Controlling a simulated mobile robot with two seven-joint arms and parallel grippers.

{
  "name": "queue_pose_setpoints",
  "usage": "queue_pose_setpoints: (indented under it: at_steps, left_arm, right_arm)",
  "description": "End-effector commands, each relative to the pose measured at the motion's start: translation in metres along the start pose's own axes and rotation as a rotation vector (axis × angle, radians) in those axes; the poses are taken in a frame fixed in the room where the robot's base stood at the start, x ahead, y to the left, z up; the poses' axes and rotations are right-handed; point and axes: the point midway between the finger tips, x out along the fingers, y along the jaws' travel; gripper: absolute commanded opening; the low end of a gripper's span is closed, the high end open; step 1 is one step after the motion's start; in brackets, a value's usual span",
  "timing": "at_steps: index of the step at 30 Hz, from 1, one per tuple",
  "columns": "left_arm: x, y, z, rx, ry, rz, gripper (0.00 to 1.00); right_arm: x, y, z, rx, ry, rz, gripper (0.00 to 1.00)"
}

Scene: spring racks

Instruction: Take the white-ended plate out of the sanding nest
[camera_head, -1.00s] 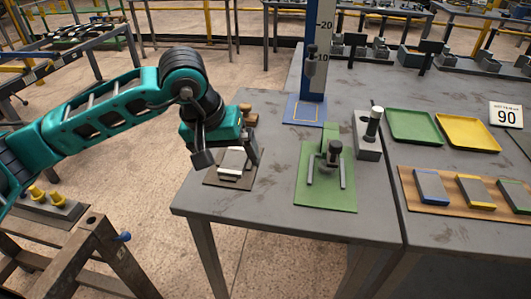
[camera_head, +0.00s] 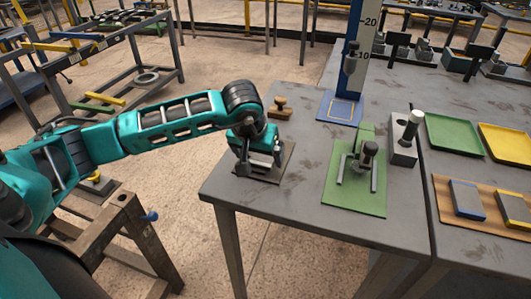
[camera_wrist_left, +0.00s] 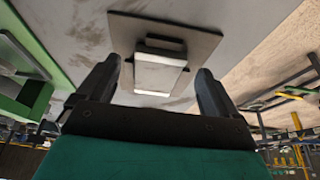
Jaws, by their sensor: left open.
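The sanding nest, a flat brown base (camera_head: 285,167) with a dark end stop, lies near the left edge of the grey table. My left gripper (camera_head: 261,167) is over it, open, and hides most of the plate in the head view. In the left wrist view the nest's base (camera_wrist_left: 197,43) carries the grey plate with white ends (camera_wrist_left: 160,75). The open fingers of my left gripper (camera_wrist_left: 157,68) stand on either side of the plate, with a gap on each side. My right gripper is not in view.
A wooden-handled block (camera_head: 279,108) stands behind the nest. To the right are a green fixture (camera_head: 340,198), a blue-based height gauge (camera_head: 340,107), a grey block with a pin (camera_head: 403,150), and green (camera_head: 452,137) and yellow (camera_head: 510,143) trays. The table's front left is clear.

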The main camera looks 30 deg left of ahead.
Motion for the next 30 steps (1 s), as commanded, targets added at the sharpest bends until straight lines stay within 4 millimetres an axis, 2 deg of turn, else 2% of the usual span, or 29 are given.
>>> queue_pose_setpoints:
  at_steps: [4, 11, 30]
  left_arm:
    - [0.0142, 0.0007, -0.0002, 0.0, 0.001, 0.002, 0.94]
    - [0.0157, 0.0004, -0.0005, 0.0, 0.002, 0.001, 0.94]
    - [0.0152, 0.0005, -0.0006, 0.0, 0.001, 0.002, 0.33]
  right_arm:
    - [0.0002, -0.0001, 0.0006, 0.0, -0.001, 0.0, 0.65]
    - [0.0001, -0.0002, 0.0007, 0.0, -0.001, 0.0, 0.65]
    - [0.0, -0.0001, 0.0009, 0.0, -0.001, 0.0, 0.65]
